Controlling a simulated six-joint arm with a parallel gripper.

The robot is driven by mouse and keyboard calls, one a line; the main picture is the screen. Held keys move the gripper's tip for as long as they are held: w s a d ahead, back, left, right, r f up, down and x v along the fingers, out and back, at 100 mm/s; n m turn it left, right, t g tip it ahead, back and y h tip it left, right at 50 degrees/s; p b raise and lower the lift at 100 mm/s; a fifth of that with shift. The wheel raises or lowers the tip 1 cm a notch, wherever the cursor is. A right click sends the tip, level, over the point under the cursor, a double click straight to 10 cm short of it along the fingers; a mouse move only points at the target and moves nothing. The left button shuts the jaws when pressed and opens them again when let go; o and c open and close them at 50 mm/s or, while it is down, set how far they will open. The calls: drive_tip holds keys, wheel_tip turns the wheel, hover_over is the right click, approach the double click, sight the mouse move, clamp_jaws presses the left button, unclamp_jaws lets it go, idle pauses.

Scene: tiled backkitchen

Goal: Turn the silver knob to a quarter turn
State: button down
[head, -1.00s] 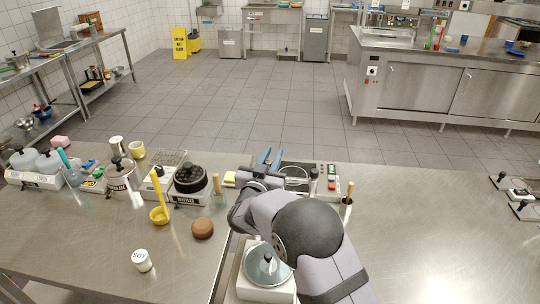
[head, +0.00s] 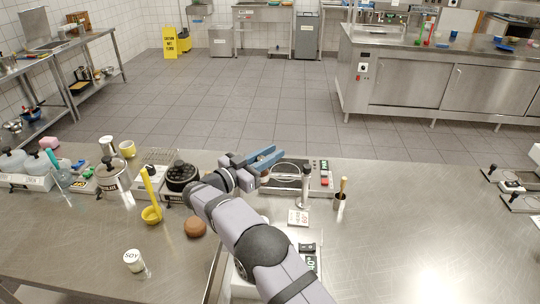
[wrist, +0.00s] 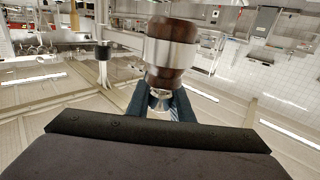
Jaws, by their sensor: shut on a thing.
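In the head view my gripper (head: 268,158) is over the back of the counter, beside the round metal ring of an appliance (head: 290,169), with its blue fingers pointing right. In the wrist view the fingers (wrist: 160,104) close around the narrow neck of a silver-and-brown knob-like piece (wrist: 173,54). It has a wide silver band with dark brown at both ends. I cannot tell for sure that it is the silver knob. My gripper hides the grip point in the head view.
A thin silver post (head: 304,185) stands just right of my gripper, near a switch panel (head: 324,176). A wooden-handled tool (head: 342,190) stands further right. The right counter is mostly bare.

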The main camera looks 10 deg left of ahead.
drive_tip(key=shift+s+d+r+m+g+h+b, duration=0.1)
drive_tip(key=shift+m+g+h+b, duration=0.15)
drive_tip(key=shift+m+g+h, duration=0.2)
drive_tip(key=shift+s+d+r+m+g+h+b, duration=0.1)
drive_tip(key=shift+m+g+h+b, duration=0.15)
drive_tip(key=shift+m+g+h, duration=0.15)
idle(0.4)
drive_tip(key=c, duration=1.6)
unclamp_jaws()
drive_tip(key=shift+o, duration=0.2)
drive_tip(key=shift+f, duration=0.1)
drive_tip(key=b+v, duration=0.1)
drive_tip(key=v, duration=0.4)
drive_tip(key=shift+s+a, duration=0.1)
drive_tip(key=shift+a, duration=0.05)
drive_tip(key=shift+p+v, duration=0.5)
drive_tip(key=shift+v, duration=0.45)
